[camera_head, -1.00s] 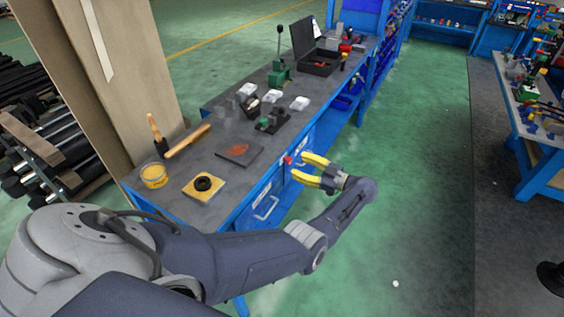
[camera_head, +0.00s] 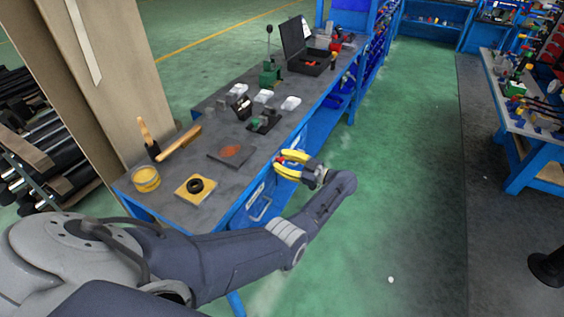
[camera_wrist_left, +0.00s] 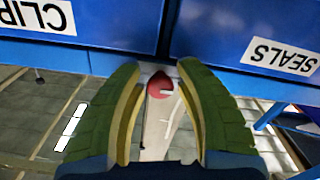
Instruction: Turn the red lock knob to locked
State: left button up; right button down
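The red lock knob (camera_head: 279,160) is on the blue drawer front of the workbench. In the left wrist view the red knob (camera_wrist_left: 160,85) shows as a rounded red piece with a pale notch on its right side. My left gripper (camera_head: 281,163) has yellow fingers spread apart at the drawer front. In the left wrist view its two fingers (camera_wrist_left: 160,65) stand on either side of the knob, with a visible gap on both sides. Whether the knob reads locked cannot be told. My right gripper is not in view.
Drawer labels read CLIP (camera_wrist_left: 42,14) and SEALS (camera_wrist_left: 281,57). The bench top (camera_head: 215,125) holds a yellow tin (camera_head: 146,179), a black ring on a yellow pad (camera_head: 195,187), a rusty plate (camera_head: 231,152) and an open black case (camera_head: 308,62).

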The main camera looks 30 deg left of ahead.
pick_arm(q)
grip_shut()
